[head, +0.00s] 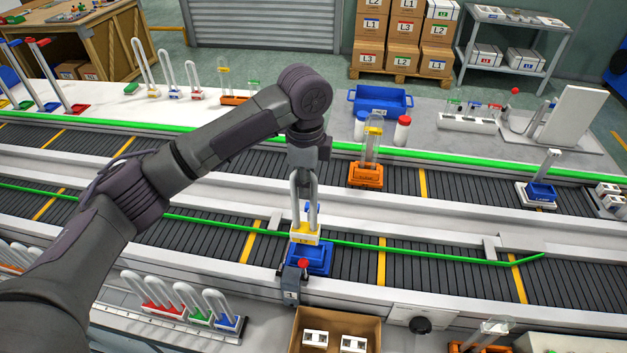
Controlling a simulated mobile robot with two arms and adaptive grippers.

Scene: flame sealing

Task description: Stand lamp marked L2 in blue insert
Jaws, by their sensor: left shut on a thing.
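My left gripper (303,178) is shut on a U-shaped lamp (304,232) with pale tubes and a white and yellow base. It holds the lamp upright by its upper part. The mark on the base is too small to read surely. The lamp's base is over the rear part of a blue insert (313,262) on the near conveyor; I cannot tell whether they touch. Another blue insert (541,195) stands on the far conveyor at the right. My right gripper is out of view.
A small grey device with a red top (303,264) stands at the near belt's front edge. A green line (420,250) runs along the near belt. An orange carrier (366,175) with a lamp stands behind. A rack of lamps (190,310) is at front left, a cardboard box (335,330) in front.

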